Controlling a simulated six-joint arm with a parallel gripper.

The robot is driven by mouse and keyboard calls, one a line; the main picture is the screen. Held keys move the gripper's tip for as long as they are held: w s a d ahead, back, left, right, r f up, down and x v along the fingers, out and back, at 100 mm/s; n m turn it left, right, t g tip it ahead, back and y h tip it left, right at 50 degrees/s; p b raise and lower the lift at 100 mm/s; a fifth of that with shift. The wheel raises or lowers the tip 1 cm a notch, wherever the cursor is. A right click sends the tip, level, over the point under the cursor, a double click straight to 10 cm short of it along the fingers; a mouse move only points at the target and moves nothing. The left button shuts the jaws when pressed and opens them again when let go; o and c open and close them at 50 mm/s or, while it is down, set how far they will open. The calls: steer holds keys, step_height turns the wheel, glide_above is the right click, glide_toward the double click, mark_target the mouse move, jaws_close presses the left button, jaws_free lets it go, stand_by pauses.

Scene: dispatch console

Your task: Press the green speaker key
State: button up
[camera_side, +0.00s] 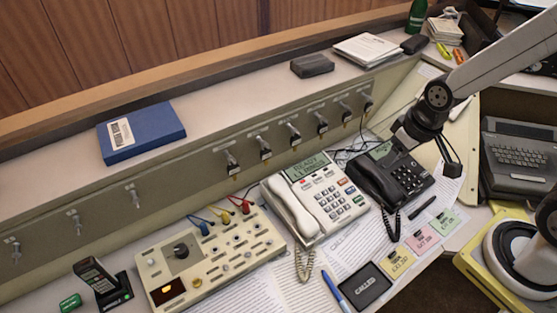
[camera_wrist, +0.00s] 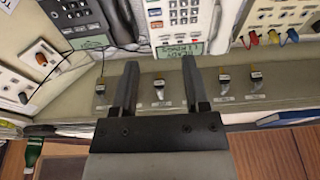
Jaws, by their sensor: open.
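The white desk phone (camera_side: 318,197) stands on the desk, its handset at left and keypad at right. A small green key (camera_side: 358,199), which looks like the speaker key, sits at the lower end of a column of coloured keys right of the keypad. My gripper (camera_side: 399,144) is above the black phone, to the right of the white phone and apart from it. In the wrist view the white phone (camera_wrist: 180,18) appears upside down beyond my open, empty gripper (camera_wrist: 159,66).
The black phone (camera_side: 395,180) stands right of the white one. A cream switch panel (camera_side: 212,262) with coloured plugs lies to its left. A row of toggle levers (camera_side: 294,133) lines the back wall. A dark pad (camera_side: 365,286) and coloured notes (camera_side: 422,238) lie in front.

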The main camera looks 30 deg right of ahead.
jaws_close()
stand_by(1.6)
